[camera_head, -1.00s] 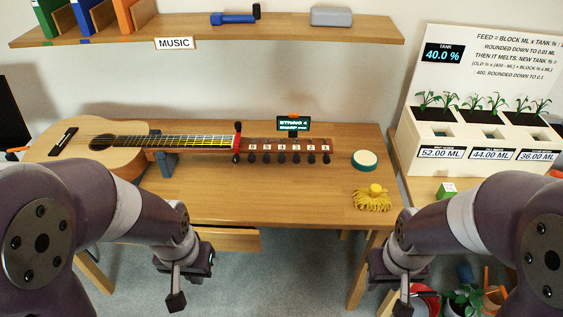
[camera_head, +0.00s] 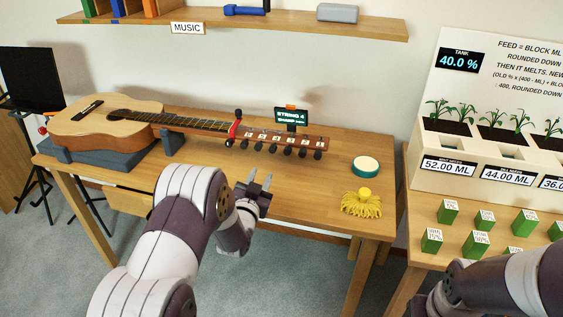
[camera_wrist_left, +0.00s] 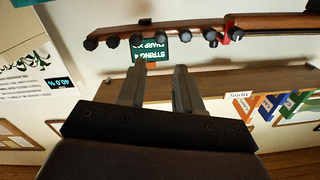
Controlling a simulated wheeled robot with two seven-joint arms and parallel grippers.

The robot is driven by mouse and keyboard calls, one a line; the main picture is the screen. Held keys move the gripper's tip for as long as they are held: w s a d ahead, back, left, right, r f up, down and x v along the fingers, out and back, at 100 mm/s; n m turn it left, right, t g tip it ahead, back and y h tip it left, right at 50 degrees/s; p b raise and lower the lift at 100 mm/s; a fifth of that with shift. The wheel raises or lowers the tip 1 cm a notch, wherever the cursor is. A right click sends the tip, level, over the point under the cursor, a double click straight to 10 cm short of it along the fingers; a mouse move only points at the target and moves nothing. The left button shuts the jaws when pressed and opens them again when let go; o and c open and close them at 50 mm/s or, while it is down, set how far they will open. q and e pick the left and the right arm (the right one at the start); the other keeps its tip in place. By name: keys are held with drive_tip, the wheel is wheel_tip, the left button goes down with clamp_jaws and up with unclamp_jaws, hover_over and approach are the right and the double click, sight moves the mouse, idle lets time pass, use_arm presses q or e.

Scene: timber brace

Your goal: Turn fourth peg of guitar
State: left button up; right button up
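The guitar (camera_head: 110,120) lies on the desk, its headstock (camera_head: 290,138) pointing right. Several dark pegs line the headstock's near edge, with small number labels above them. The third peg from the left (camera_head: 272,149) appears to be the one labelled 4. A small tuner screen (camera_head: 291,116) behind the headstock reads "STRING 4" and "SHARP". My left gripper (camera_head: 260,182) is open and empty, in front of and below the pegs, apart from them. In the left wrist view its fingers (camera_wrist_left: 158,80) are spread below the peg row (camera_wrist_left: 135,40). My right gripper is out of frame.
A blue support (camera_head: 100,155) holds the guitar body. A teal-rimmed round object (camera_head: 366,166) and a yellow fringed thing (camera_head: 362,203) lie right of the headstock. The shelf (camera_head: 230,25) runs above. A side table at right holds green blocks (camera_head: 447,212) and planters.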

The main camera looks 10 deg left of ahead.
sight(272, 151)
use_arm(q)
drive_tip(key=w, duration=1.1)
drive_tip(key=shift+w+b, duration=0.1)
drive_tip(key=shift+b, duration=0.2)
clamp_jaws()
